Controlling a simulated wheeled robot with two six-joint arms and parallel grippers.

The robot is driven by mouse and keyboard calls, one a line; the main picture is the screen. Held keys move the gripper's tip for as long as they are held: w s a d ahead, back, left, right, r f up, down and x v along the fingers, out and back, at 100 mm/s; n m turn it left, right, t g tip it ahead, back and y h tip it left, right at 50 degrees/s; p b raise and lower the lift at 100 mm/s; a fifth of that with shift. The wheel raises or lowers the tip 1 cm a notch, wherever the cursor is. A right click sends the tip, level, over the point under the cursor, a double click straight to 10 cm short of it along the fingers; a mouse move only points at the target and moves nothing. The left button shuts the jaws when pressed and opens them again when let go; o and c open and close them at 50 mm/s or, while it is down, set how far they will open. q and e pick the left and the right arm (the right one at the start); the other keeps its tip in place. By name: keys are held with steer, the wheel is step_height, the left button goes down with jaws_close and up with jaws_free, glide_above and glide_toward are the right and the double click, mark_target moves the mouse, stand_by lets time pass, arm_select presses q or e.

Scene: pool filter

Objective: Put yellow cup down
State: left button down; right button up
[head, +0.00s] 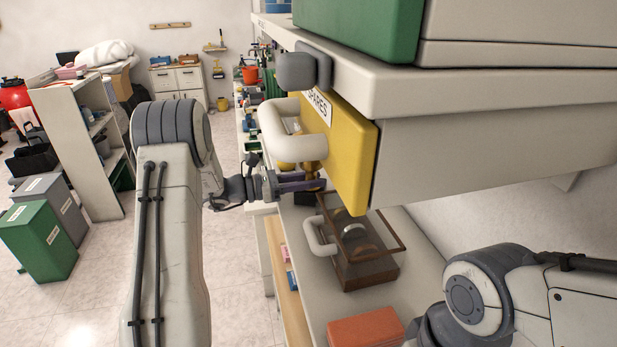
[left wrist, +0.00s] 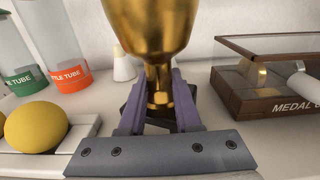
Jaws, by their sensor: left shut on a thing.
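The yellow cup is a shiny gold goblet (left wrist: 155,28), upright in the left wrist view, with its rim cut off by the top edge. My left gripper (left wrist: 160,105) is shut on its narrow stem, with one purple finger on each side. In the head view the cup (head: 309,170) shows only in part behind the yellow drawer front and its white handle. My left gripper (head: 300,184) shows there just below that handle, over the counter. I cannot tell whether the cup's foot touches the surface. My right arm is at the lower right, its gripper out of view.
A glass-lidded medal case (head: 365,270) stands on the counter nearer me and right of the cup (left wrist: 270,102). A yellow ball (left wrist: 35,127) and labelled tubes (left wrist: 62,55) are on the left. The open yellow drawer front (head: 345,150) overhangs closely. An orange-red box (head: 365,329) lies nearer.

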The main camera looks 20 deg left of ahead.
arm_select(q)
steer(key=shift+f, duration=0.1)
steer(key=c, duration=0.6)
jaws_free()
steer(key=shift+s+a, duration=0.1)
steer(key=b+v, duration=0.4)
steer(key=v, duration=0.7)
steer(key=shift+s+a, duration=0.25)
